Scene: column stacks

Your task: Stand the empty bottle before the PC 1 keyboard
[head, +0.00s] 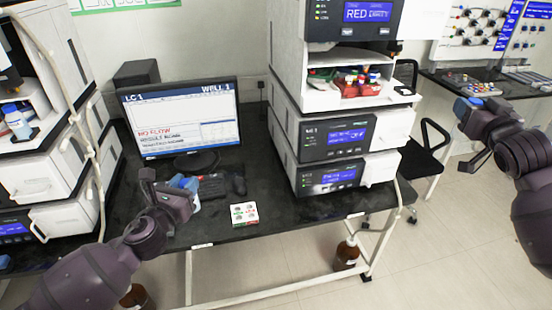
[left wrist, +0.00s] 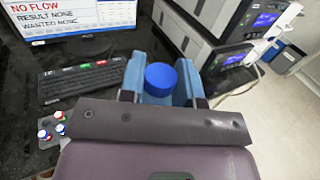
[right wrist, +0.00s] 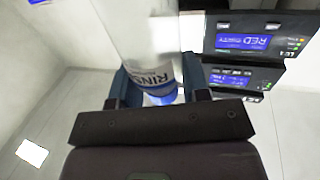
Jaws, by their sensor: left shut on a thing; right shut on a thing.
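The PC 1 keyboard (head: 214,187) is black and lies on the dark bench below the monitor (head: 180,125). It also shows at the left of the left wrist view (left wrist: 82,82). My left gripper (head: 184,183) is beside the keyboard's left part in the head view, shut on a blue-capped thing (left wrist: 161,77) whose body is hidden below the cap. My right gripper (head: 468,112) is out at the right, away from the bench, shut on a clear bottle (right wrist: 148,40) with a white and blue label. I cannot tell its contents.
Stacked instruments (head: 332,135) stand to the right. Brown bottles, one (head: 346,254) at the right, are under the bench. Another bench (head: 500,85) stands at the far right.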

